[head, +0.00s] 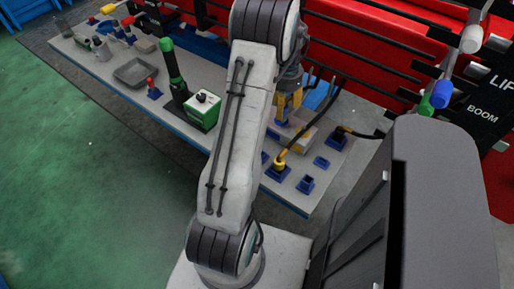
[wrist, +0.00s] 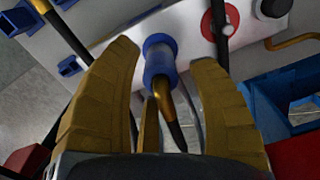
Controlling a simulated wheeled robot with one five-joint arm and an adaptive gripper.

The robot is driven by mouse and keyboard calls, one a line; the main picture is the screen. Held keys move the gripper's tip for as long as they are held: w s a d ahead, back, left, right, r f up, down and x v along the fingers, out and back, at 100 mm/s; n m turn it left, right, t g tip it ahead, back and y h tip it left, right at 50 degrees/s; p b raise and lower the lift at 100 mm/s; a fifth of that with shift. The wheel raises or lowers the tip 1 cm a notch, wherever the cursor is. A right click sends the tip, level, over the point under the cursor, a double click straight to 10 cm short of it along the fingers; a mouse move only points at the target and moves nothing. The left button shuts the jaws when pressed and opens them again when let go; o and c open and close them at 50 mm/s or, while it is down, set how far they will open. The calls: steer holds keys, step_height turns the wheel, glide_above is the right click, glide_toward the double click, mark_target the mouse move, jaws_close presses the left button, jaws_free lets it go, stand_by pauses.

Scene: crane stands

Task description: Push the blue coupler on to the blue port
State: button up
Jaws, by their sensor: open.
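My gripper (wrist: 175,65) is open, with its yellow fingers on either side of the blue coupler (wrist: 160,68). A gap shows between each finger and the coupler. The coupler has a bent brass stem that runs into a black hose towards my palm. A wider blue ring (wrist: 156,42) at its far end lies against a pale grey panel (wrist: 185,15); I cannot tell whether this is the port or how far the coupler sits on it. In the head view, my gripper (head: 288,104) is at the bench's back edge, partly behind my arm, and the coupler cannot be made out.
A red round fitting (wrist: 222,20) with a black hose is right of the coupler. A blue open box (wrist: 290,95) is at right. On the bench are a yellow coupler (head: 279,164) in a blue holder, an empty blue holder (head: 305,184) and a green-white box (head: 203,110).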

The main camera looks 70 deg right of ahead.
steer(key=shift+r+p, duration=1.3)
steer(key=shift+r, duration=0.6)
step_height(320, 180, up, 12)
